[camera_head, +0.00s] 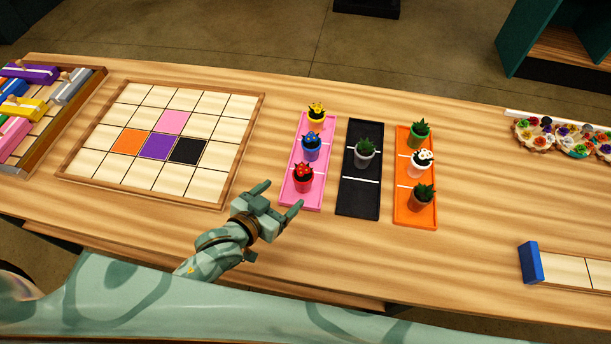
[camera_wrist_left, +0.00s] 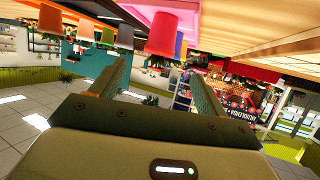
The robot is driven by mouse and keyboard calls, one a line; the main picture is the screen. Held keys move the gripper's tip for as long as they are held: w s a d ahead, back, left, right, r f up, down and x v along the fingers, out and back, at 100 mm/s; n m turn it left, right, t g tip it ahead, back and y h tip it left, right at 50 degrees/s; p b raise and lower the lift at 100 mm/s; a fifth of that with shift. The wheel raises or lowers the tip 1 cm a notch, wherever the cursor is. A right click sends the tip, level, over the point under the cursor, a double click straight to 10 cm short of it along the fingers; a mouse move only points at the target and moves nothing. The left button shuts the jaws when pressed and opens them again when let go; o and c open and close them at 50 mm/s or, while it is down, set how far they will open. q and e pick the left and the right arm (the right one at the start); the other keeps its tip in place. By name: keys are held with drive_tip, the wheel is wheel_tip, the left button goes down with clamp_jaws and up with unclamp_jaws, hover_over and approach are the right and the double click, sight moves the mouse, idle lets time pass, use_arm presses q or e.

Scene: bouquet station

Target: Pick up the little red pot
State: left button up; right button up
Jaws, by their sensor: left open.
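The little red pot (camera_head: 303,183) holds a red flower and stands at the near end of the pink tray (camera_head: 285,198) in the head view. In the left wrist view, a red pot (camera_wrist_left: 163,36) hangs large at the top, beyond and above the fingertips. My left gripper (camera_head: 280,197) is open and empty, just short of the red pot and to its lower left. Its two fingers also show in the left wrist view (camera_wrist_left: 160,84), with nothing between them. My right gripper is out of view.
Blue (camera_head: 311,149) and yellow (camera_head: 317,118) pots stand behind the red one. A black tray (camera_head: 347,195) with a grey pot and an orange tray (camera_head: 420,217) with several pots lie to the right. A framed grid board (camera_head: 207,182) lies left.

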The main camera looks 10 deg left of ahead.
sight(297, 182)
use_arm(q)
drive_tip(key=b+x, duration=0.1)
drive_tip(key=x, duration=0.5)
drive_tip(key=shift+w+d+f, duration=0.1)
drive_tip(key=shift+w+f, duration=0.1)
drive_tip(key=b+x, duration=0.1)
drive_tip(key=x, duration=0.5)
drive_tip(key=shift+w+d+b, duration=0.1)
drive_tip(key=shift+b, duration=0.2)
drive_tip(key=c, duration=1.3)
drive_tip(key=shift+r, duration=0.1)
drive_tip(key=shift+c, duration=0.5)
drive_tip(key=shift+r, duration=0.1)
